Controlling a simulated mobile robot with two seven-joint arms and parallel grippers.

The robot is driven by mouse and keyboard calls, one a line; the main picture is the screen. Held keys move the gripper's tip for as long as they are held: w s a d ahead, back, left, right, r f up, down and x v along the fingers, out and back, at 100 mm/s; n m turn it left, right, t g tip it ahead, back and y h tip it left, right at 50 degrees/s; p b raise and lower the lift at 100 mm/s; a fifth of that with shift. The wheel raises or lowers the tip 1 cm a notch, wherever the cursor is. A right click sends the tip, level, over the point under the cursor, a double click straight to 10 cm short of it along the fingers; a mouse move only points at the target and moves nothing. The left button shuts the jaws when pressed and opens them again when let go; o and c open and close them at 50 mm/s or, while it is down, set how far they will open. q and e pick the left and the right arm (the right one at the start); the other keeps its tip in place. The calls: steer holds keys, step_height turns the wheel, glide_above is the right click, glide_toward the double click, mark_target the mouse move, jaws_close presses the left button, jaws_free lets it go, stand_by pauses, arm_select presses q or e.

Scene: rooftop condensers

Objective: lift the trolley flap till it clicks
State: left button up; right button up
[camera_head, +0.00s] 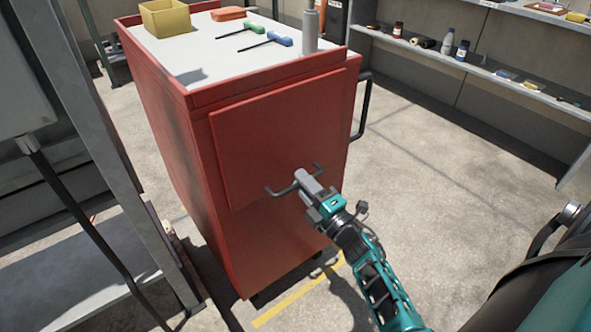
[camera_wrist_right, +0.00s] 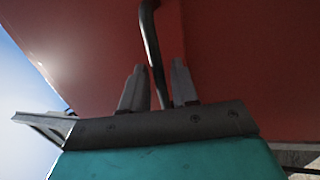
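The red trolley (camera_head: 180,140) stands in the middle of the head view. Its flap (camera_head: 260,130), a flat red panel, hangs down against the near end. A thin dark bar handle (camera_head: 279,192) sits low on the flap. My right gripper (camera_head: 304,182) is at this handle, and its grey fingers hide the handle's middle. In the right wrist view, the handle (camera_wrist_right: 150,35) runs between the two fingers (camera_wrist_right: 158,85), with a gap visible beside it, so the gripper looks open around it. The red surface fills much of that view. My left gripper is not in view.
The trolley top carries a yellow bin (camera_head: 165,17), an orange box (camera_head: 228,13), green and blue-handled tools (camera_head: 278,39) and a grey cylinder (camera_head: 311,28). A grey metal frame (camera_head: 100,130) stands close on the left. Wall shelves (camera_head: 480,68) hold bottles. Floor at right is clear.

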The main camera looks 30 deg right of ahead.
steer(key=shift+w+r, duration=0.1)
steer(key=shift+w, duration=0.3)
jaws_close()
stand_by(0.4)
